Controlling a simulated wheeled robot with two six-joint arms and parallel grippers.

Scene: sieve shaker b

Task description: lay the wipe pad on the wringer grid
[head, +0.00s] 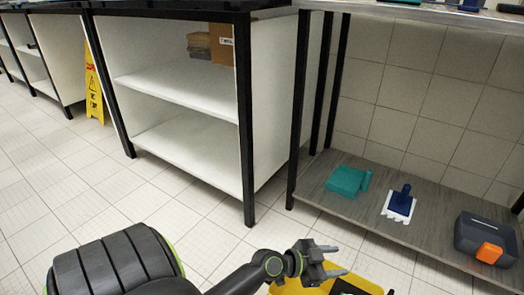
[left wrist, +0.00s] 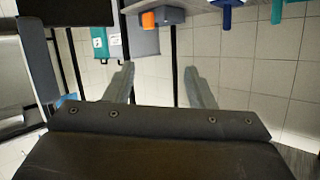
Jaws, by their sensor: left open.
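My left gripper (head: 334,260) is open and empty at the bottom of the head view, above a yellow bucket-like container (head: 300,288). In the left wrist view its two fingers (left wrist: 160,88) stand apart with nothing between them. A black part (head: 350,287) shows inside the yellow container, cut off by the frame edge; it may be the wringer grid, but I cannot tell. I cannot make out the wipe pad for certain in either view. My right gripper is not in view.
A yellow floor sign (head: 94,95) stands further left. Tiled floor between is clear.

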